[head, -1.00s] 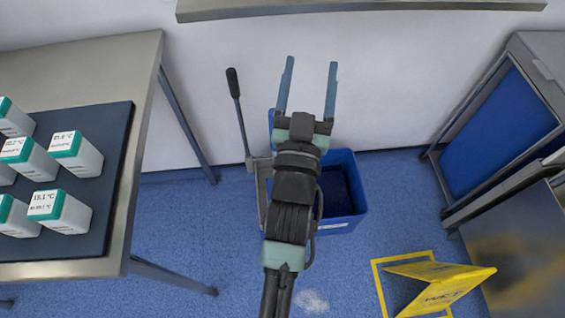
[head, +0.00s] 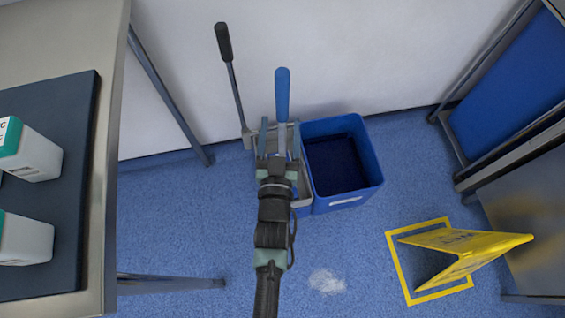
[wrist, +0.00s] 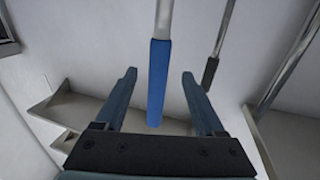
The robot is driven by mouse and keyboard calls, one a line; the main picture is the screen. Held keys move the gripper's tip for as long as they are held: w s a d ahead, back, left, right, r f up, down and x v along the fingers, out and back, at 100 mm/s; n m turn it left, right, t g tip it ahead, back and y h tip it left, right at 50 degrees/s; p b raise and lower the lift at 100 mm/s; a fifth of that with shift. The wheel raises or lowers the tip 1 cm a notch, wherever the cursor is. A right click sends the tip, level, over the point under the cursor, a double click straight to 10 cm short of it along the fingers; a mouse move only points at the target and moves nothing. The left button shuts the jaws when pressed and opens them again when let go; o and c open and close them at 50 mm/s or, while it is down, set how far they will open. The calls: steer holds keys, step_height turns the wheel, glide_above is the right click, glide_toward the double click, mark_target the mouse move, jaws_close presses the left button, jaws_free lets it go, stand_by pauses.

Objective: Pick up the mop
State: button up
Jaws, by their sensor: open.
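The mop (head: 282,95) stands upright at the wringer side of the bucket, with a blue grip on top and a pale metal shaft below. Its head is hidden. My gripper (head: 280,125) is open and empty, and its two fingers appear on either side of the mop's shaft in the head view. In the wrist view, the mop's blue grip (wrist: 158,82) lies in the gap between the open fingers of my gripper (wrist: 159,76). I see no contact, and cannot tell how far the grip is from the fingers in depth.
A blue bucket (head: 370,166) stands by the wall, with a black-gripped wringer lever (head: 223,42) left of the mop. A yellow wet-floor sign (head: 470,262) stands to the right. A metal table (head: 112,150) is at left, a blue-panelled cart (head: 500,95) at right.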

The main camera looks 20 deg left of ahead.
mark_target(282, 115)
steer(key=shift+b+x, duration=0.65)
steer(key=shift+x, duration=2.05)
steer(key=shift+f, duration=0.1)
steer(key=shift+c, duration=0.2)
